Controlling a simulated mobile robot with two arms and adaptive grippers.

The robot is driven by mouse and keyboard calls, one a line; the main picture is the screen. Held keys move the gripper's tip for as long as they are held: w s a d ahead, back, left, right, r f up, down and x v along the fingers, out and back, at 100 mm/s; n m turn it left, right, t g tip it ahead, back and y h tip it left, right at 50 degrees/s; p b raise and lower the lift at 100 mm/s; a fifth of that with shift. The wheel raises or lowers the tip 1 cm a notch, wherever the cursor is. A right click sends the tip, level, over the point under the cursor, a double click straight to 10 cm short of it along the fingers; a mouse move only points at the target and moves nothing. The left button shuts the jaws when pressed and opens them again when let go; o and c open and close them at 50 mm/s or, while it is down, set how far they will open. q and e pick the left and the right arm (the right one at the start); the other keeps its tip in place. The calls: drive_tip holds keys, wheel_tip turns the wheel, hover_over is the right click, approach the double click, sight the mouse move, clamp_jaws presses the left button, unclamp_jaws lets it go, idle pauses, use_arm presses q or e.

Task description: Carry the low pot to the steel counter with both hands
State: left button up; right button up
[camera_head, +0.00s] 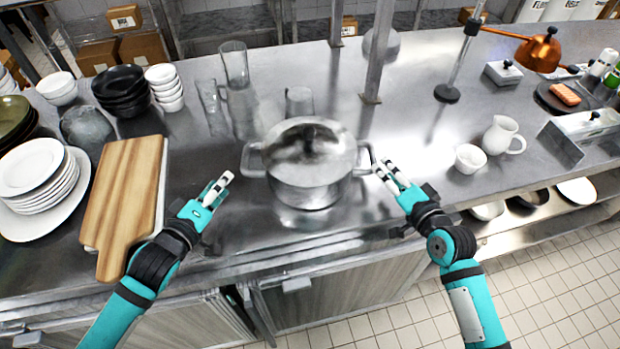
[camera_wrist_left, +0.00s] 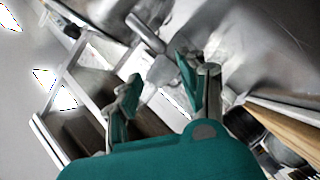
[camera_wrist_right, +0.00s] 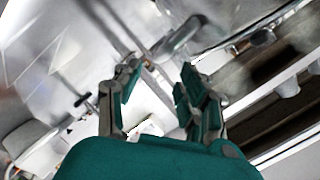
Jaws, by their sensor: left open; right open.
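A handle shows ahead of the open fingers in the left wrist view (camera_wrist_left: 146,34) and in the right wrist view (camera_wrist_right: 180,38).
A wooden board (camera_head: 122,195), stacked plates (camera_head: 72,185) and dark bowls (camera_head: 122,88) stand at the left. Glasses (camera_head: 234,65) and a metal post (camera_head: 378,55) stand behind the pot. A white cup (camera_head: 470,158) and jug (camera_head: 503,135) are at the right.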

drive_tip(key=shift+v, duration=2.25)
use_arm(q)
drive_tip(key=shift+f, duration=0.1)
use_arm(e)
drive_tip(key=shift+s, duration=0.1)
